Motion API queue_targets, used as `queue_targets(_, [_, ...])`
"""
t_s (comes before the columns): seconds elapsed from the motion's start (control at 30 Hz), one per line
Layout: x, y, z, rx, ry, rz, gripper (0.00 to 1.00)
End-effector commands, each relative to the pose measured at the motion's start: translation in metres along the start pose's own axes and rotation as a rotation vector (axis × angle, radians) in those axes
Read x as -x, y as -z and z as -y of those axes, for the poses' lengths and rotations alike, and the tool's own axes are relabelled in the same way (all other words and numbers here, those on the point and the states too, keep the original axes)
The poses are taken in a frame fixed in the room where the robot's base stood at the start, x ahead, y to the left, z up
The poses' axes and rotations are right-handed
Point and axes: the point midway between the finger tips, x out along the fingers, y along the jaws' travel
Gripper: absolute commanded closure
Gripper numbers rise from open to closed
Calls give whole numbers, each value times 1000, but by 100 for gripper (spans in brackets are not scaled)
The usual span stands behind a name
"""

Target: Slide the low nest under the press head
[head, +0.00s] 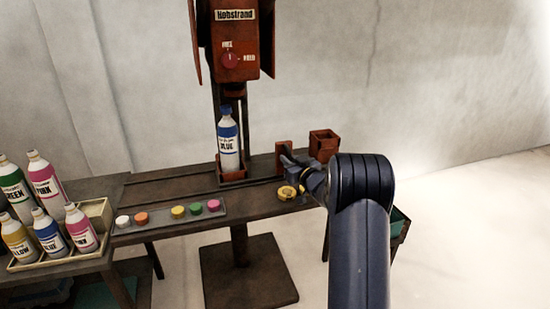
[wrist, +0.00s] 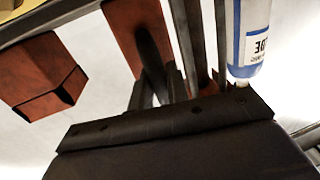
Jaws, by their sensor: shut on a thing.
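A low red nest (head: 232,179) stands on the bench below the press head (head: 235,45), with a white bottle (head: 229,146) with a blue label and blue top upright in it. The bottle also shows in the wrist view (wrist: 252,35). A red upright piece (head: 284,156) stands right of it and also fills the upper middle of the wrist view (wrist: 122,22). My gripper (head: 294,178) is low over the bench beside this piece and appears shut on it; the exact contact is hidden. I cannot tell whether this piece is joined to the low nest.
A taller red open box (head: 323,144) stands behind my gripper. A round yellow thing (head: 287,192) lies just in front. A strip of coloured caps (head: 172,218) lies at the front left, and a tray of several bottles (head: 55,259) is at far left.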

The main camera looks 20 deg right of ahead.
Motion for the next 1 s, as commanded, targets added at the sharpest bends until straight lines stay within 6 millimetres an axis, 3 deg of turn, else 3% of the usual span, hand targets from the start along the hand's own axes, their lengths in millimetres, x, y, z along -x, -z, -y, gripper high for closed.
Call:
queue_targets(0.3, [6, 1, -30, -1, 0, 0, 100])
queue_targets(0.87, [7, 1, -37, 1, -4, -1, 100])
queue_targets(0.9, [7, 1, -37, 0, -5, -1, 81])
queue_targets(1.0, [7, 0, -37, 0, -4, -1, 72])
